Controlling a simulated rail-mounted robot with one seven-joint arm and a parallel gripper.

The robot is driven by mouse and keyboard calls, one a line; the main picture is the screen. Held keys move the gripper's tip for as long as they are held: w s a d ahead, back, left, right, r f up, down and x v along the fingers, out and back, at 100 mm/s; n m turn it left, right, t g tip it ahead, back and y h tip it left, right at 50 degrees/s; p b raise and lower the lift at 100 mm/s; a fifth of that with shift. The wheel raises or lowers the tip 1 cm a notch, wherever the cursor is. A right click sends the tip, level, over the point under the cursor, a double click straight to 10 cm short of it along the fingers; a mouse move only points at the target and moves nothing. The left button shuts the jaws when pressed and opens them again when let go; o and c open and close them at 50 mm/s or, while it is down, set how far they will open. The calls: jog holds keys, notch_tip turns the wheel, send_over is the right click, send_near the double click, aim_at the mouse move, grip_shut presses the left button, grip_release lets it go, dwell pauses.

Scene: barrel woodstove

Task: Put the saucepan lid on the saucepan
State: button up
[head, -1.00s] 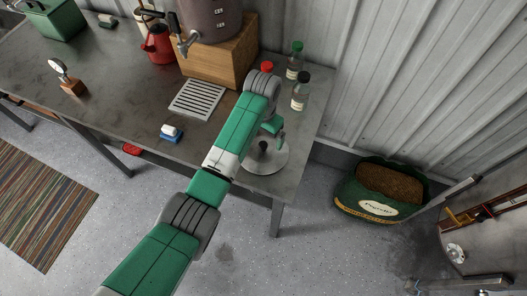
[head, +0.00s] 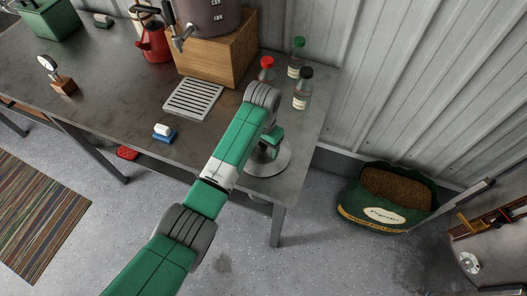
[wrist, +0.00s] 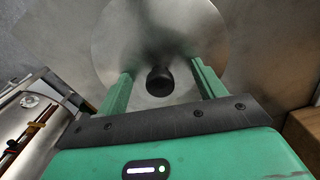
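The saucepan lid (head: 278,166) is a round silver disc lying on the right end of the metal workbench. It fills the upper middle of the wrist view (wrist: 125,38), with its black knob (wrist: 160,81) near the centre. My gripper (head: 269,148) is low over the lid and partly hides it in the head view. In the wrist view my gripper (wrist: 161,72) is open, one finger to each side of the knob, with a gap on both sides. I cannot make out a saucepan in either view.
Bottles with red, green and black caps (head: 302,91) stand behind the lid. A wooden box (head: 214,58) bearing an urn, a slatted drip tray (head: 193,98) and a blue-and-white brush (head: 164,132) are to the left. A green sack (head: 390,195) sits on the floor right of the bench.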

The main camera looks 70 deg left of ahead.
jog(key=shift+f, duration=0.15)
jog(key=c, duration=1.1)
jog(key=shift+f, duration=0.1)
grip_shut()
jog(key=shift+s+d+r+p, duration=0.15)
jog(key=shift+d+r+p, duration=0.05)
jog(key=shift+r+p, duration=0.65)
jog(key=shift+a+r+p, duration=0.1)
jog(key=shift+r+p, duration=2.85)
jog(key=shift+p, duration=0.1)
jog(key=shift+f, duration=0.1)
